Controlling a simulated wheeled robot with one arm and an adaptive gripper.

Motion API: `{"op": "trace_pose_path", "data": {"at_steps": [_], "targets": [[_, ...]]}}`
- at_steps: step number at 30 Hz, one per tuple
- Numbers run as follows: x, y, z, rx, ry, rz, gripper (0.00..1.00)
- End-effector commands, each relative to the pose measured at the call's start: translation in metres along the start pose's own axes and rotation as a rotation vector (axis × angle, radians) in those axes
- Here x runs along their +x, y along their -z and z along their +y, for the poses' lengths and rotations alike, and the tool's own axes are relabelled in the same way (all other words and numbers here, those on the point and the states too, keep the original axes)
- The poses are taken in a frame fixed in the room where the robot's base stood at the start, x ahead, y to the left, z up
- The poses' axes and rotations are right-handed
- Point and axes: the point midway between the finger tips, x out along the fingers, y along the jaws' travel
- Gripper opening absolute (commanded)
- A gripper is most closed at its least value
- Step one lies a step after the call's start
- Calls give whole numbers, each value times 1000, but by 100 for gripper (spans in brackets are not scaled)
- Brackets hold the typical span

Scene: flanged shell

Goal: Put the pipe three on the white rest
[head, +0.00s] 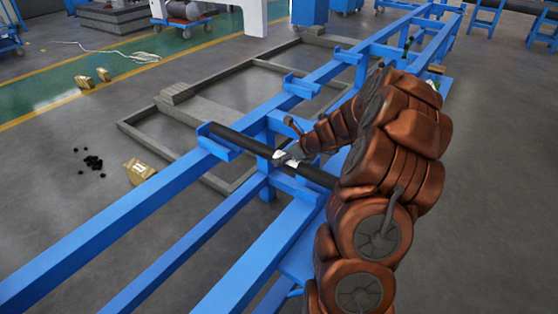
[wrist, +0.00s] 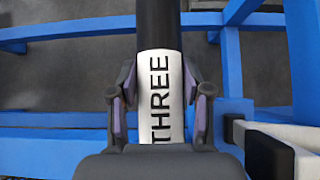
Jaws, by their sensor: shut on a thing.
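Pipe three is a black pipe (head: 242,139) with a white band lettered THREE, which shows clearly in the wrist view (wrist: 160,95). It lies across the blue frame in the head view, its left end at a blue bracket. I cannot tell whether it touches the frame. My gripper (head: 289,157) is shut on the pipe at the white band, with one finger on each side in the wrist view (wrist: 160,105). A white bar-like piece (wrist: 285,137) with black parts is at the right of the wrist view. I cannot tell if it is the white rest.
The long blue frame (head: 130,218) runs from the lower left to the upper right, with upright brackets along it. A grey floor frame (head: 155,135) lies behind it. A small yellow box (head: 139,172) and several black bits (head: 93,162) lie on the open floor at left.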

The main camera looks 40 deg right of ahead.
Motion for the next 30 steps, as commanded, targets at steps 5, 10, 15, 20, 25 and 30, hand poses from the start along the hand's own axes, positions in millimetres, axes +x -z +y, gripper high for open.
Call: {"op": "trace_pose_path", "data": {"at_steps": [5,10,15,20,25,30], "targets": [[4,3,-2,0,1,-3,0],[17,16,-2,0,1,-3,0],[24,23,-2,-1,1,-3,0],[23,23,-2,-2,2,-3,0],[25,24,-2,-3,2,-2,52],[25,25,-2,-2,2,-1,59]]}}
